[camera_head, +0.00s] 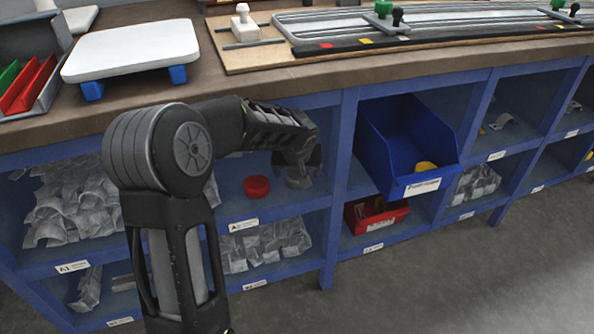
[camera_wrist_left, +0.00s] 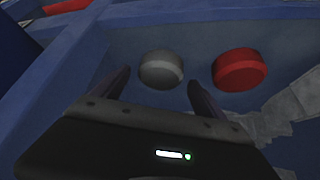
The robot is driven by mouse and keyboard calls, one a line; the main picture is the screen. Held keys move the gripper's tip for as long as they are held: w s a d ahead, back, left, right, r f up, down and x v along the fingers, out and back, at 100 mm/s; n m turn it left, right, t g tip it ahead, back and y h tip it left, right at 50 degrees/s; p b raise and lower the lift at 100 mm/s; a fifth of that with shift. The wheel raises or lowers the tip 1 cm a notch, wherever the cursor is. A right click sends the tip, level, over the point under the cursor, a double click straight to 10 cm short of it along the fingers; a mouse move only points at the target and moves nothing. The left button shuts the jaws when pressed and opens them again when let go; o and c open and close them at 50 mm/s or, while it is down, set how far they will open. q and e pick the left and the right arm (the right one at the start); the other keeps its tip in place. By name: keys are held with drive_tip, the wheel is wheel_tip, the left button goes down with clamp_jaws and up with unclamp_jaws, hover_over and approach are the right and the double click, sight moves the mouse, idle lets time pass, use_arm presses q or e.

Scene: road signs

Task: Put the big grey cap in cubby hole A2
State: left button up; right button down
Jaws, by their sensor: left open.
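The grey cap (camera_wrist_left: 161,71) is a round disc on the floor of a blue cubby hole in the left wrist view. In the head view its grey edge (camera_head: 299,182) shows below my left gripper (camera_head: 302,163), which hides most of it. My left gripper is open, with its fingertips (camera_wrist_left: 158,79) apart on the near side of the cap, one to each side; I cannot tell whether they touch it. The cubby with the label starting with A (camera_head: 243,225) holds the cap. My right gripper is not in view.
A red cap (camera_head: 257,187) lies in the same cubby, and right of the grey cap in the left wrist view (camera_wrist_left: 239,69). Cubby walls and the bench edge (camera_head: 330,82) enclose the space. A blue bin (camera_head: 400,140) stands in the neighbouring cubby, above a red bin (camera_head: 375,215).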

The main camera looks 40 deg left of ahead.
use_arm(q)
drive_tip(key=p+v, duration=0.1)
drive_tip(key=v, duration=0.5)
drive_tip(key=shift+w+a, duration=0.1)
drive_tip(key=shift+s+d+r+p, duration=0.2)
drive_tip(key=shift+s+r+p, duration=0.1)
drive_tip(key=shift+r, duration=0.1)
